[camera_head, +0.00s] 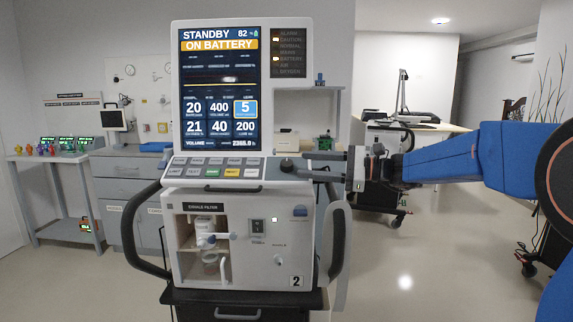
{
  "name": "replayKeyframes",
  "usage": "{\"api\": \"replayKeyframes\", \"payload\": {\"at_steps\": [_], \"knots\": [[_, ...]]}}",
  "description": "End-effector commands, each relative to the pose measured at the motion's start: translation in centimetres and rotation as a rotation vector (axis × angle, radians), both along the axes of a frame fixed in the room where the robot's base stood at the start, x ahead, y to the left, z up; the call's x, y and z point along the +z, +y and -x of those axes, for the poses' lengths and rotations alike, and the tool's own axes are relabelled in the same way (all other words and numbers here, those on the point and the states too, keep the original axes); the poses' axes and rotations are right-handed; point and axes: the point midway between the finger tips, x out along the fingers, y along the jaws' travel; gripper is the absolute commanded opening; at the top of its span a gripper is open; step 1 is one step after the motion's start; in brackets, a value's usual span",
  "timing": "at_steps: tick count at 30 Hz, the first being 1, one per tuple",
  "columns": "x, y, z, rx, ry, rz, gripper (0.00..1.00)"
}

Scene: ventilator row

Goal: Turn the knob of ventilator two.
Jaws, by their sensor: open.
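Ventilator two (240,240) stands upright in the middle of the head view, with a "2" label at its lower right front. Its screen (218,90) reads "STANDBY" and "ON BATTERY". A small dark round knob (287,164) sits at the right end of the sloped button panel. My gripper (303,164) reaches in from the right, level, with its two dark fingers apart. The fingertips are at the knob's right side, and one finger shows above the other. I cannot tell whether they touch the knob or reach around it.
Dark curved handles (146,232) flank the ventilator. A small blue knob (300,210) is on its lower front. A side table (45,158) with small coloured items stands at the left. Another wheeled machine (385,140) is behind my arm. The floor at the right front is clear.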

Motion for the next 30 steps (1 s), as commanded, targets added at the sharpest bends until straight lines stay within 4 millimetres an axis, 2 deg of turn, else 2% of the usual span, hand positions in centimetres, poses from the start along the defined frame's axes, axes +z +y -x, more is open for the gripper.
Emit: {"api": "replayKeyframes", "payload": {"at_steps": [6, 12, 18, 26, 30], "knots": [[-0.1, 3.8, -0.7, 0.002, 0.001, 0.000, 0.49], [0.0, 6.1, -1.2, 0.002, 0.000, 0.001, 0.49], [0.0, 7.1, -1.4, -0.001, 0.000, 0.001, 0.49], [0.0, 7.1, -1.5, -0.001, 0.000, 0.001, 0.49], [0.0, 7.1, -1.5, -0.001, 0.000, 0.001, 0.18]]}}
